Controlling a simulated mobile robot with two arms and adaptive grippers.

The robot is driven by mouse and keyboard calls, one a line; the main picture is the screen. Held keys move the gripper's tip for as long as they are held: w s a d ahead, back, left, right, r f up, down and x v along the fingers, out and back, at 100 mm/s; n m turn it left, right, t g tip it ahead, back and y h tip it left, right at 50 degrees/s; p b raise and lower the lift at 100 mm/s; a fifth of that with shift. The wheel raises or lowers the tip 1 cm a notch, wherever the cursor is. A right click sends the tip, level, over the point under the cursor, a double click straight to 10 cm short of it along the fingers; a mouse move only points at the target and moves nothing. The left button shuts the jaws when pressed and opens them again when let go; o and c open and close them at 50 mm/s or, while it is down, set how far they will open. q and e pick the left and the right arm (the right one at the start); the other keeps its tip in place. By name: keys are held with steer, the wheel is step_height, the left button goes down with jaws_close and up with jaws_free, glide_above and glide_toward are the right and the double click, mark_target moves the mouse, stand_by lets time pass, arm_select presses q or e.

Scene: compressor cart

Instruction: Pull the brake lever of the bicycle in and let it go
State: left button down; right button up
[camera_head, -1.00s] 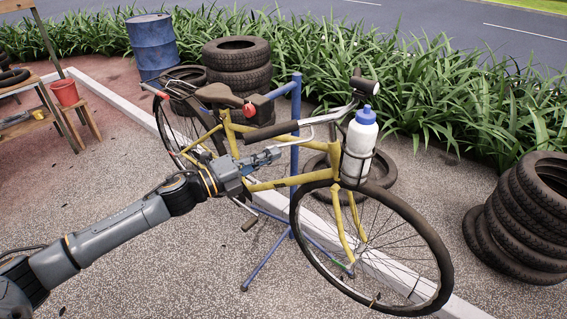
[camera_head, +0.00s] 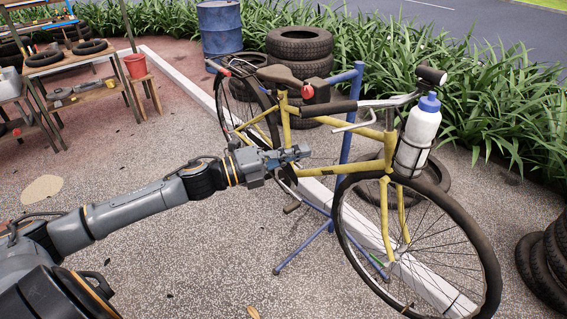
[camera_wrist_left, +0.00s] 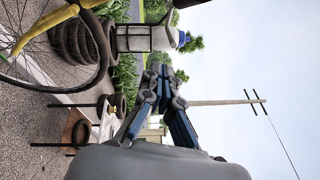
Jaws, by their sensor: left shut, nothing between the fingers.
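The yellow bicycle (camera_head: 385,140) stands on a blue repair stand (camera_head: 352,105), its front wheel toward the right. Its near handlebar has a dark grip (camera_head: 329,108). The silver brake lever (camera_head: 352,127) slants below and beside this grip. My left gripper (camera_head: 301,152) is shut and empty. In the head view it shows below and left of the lever, in front of the frame, apart from the lever. The left wrist view shows its fingers (camera_wrist_left: 160,80) together with nothing between them. My right gripper is in neither view.
A white bottle with a blue cap (camera_head: 421,130) sits in a cage at the handlebar front. Tyre stacks stand behind (camera_head: 298,45) and at the right edge (camera_head: 548,260). A blue barrel (camera_head: 220,30) and a bench (camera_head: 75,65) are farther back.

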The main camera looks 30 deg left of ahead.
arm_select(q)
steer(key=s, duration=0.1)
steer(key=s+a, duration=0.1)
steer(key=s, duration=0.1)
steer(key=shift+s+a+r+b, duration=0.15)
steer(key=shift+a+b, duration=0.1)
steer(key=shift+b, duration=0.1)
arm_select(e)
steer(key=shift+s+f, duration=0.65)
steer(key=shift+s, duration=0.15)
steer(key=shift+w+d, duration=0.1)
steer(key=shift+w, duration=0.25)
